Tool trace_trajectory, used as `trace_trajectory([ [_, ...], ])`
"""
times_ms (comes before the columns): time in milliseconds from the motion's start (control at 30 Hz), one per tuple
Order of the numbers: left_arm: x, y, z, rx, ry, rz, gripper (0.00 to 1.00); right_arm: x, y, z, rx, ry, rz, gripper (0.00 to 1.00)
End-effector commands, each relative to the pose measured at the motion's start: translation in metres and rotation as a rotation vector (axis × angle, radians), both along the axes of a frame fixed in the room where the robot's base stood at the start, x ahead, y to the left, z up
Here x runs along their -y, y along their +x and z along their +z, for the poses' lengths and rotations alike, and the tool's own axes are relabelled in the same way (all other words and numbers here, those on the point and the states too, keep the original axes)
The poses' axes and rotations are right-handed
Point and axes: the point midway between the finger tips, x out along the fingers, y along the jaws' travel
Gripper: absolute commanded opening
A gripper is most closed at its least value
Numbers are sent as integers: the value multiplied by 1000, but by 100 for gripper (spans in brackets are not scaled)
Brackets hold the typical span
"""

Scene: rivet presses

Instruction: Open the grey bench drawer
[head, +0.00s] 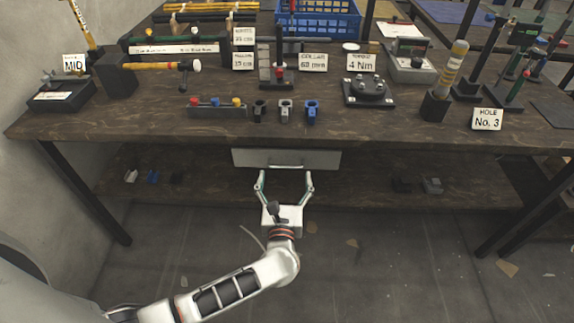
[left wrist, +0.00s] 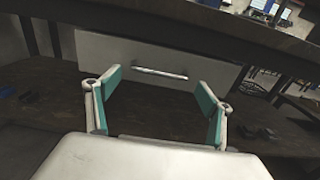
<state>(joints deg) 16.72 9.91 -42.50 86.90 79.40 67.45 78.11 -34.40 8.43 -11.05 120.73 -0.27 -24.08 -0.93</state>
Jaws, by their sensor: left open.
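The grey bench drawer (head: 325,158) hangs under the front edge of the wooden bench and looks closed. Its thin bar handle (head: 286,166) is at the middle of its front. The drawer front (left wrist: 110,54) and the shiny handle (left wrist: 160,72) also show in the left wrist view, ahead of my fingers. My left gripper (head: 284,180) is open and empty, in front of and below the drawer. Its two teal-padded fingers (left wrist: 158,92) are spread wide in the left wrist view, with the handle between them in the picture but apart from them. My right gripper is not seen.
The bench top (head: 200,131) above the drawer carries a tool rack, several coloured blocks, a torque fixture (head: 368,91) and sign cards. A lower shelf (head: 370,188) runs behind my gripper with small blocks at both sides. The floor in front is mostly clear.

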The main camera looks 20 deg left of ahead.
Motion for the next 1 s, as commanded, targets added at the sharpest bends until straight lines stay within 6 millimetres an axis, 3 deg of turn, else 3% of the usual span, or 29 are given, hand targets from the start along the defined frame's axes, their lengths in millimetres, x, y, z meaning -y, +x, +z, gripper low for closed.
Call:
trace_trajectory([
  [100, -5, 19, 1, 1, 4, 0, 81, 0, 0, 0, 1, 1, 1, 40],
  [300, -11, 38, 1, 1, 3, -1, 81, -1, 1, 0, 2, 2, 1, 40],
  [633, -12, 42, 1, 0, 3, -2, 81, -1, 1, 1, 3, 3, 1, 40],
  [667, -12, 42, 1, 0, 3, -2, 78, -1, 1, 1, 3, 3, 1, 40],
  [800, -12, 42, 1, 1, 3, -2, 42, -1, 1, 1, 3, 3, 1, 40],
  [833, -12, 42, 1, 1, 3, -2, 37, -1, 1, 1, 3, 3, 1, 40],
  [1000, -11, 40, 1, 1, 3, -3, 37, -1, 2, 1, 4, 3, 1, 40],
])
